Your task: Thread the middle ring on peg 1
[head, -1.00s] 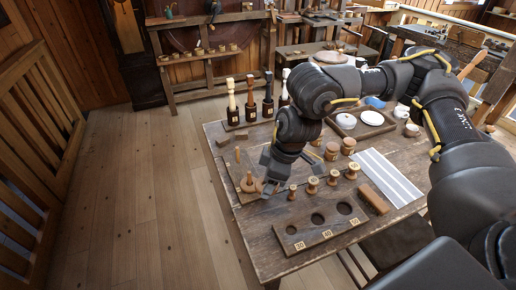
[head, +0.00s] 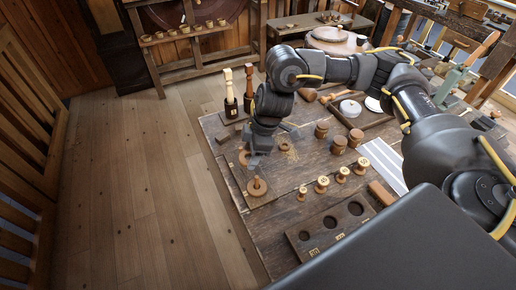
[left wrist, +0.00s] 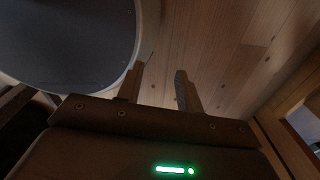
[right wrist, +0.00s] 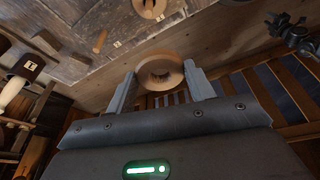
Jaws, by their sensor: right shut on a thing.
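My right gripper (right wrist: 160,82) is shut on a pale wooden ring (right wrist: 160,63), gripped at its sides by the fingertips. In the head view the right gripper (head: 250,158) hangs over the pegboard (head: 277,183). In the right wrist view a bare wooden peg (right wrist: 100,41) stands beside a tag that seems to read 1; the held ring is apart from it. Another peg with a round wooden piece (head: 257,187) around its base stands on the near part of the board. My left gripper (left wrist: 158,92) is open and empty, out of the head view.
A dark board with three round holes (head: 330,222) lies at the table's near edge, with small spools (head: 322,184) behind it. Larger turned pieces (head: 338,145) and a tray stand farther right. Dark-based tall tools (head: 230,98) stand at the back left.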

